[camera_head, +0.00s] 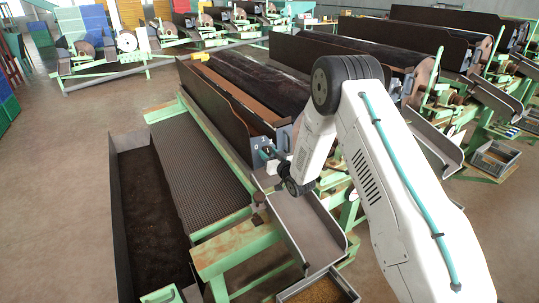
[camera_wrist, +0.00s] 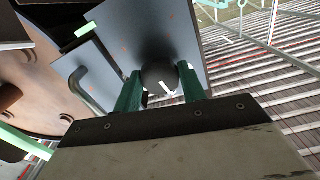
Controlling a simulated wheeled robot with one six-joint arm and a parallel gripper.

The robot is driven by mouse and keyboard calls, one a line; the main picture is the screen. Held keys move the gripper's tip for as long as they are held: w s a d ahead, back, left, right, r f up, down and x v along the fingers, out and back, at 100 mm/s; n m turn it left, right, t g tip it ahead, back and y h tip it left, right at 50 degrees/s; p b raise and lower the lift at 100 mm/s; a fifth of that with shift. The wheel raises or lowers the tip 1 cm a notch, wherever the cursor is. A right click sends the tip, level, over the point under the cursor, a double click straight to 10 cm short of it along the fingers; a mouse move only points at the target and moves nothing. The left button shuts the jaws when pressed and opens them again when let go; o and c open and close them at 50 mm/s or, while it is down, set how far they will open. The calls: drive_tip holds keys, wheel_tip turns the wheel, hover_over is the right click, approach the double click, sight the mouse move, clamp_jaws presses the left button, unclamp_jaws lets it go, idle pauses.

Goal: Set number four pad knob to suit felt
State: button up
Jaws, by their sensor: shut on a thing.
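In the wrist view, a dark round knob (camera_wrist: 158,76) with a short white pointer mark sits on a blue-grey plate (camera_wrist: 127,45). The green fingers of my gripper (camera_wrist: 160,71) are on either side of the knob and shut on it. The pointer mark is near the knob's lower edge in this view. In the head view, my gripper (camera_head: 271,160) is at the end panel (camera_head: 284,136) of the nearest drum sorter; the knob is too small to make out there.
In the head view, a grey chute (camera_head: 308,222) lies below my wrist, and a dark trough (camera_head: 150,215) stands at the left. More sorters stand behind.

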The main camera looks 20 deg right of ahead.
drive_tip(key=shift+m, duration=1)
drive_tip(key=o, duration=1)
drive_tip(key=shift+d, duration=0.1)
drive_tip(key=shift+s, duration=0.1)
drive_tip(key=v, duration=0.7)
drive_tip(key=shift+s+d, duration=0.1)
drive_tip(key=shift+s, duration=0.2)
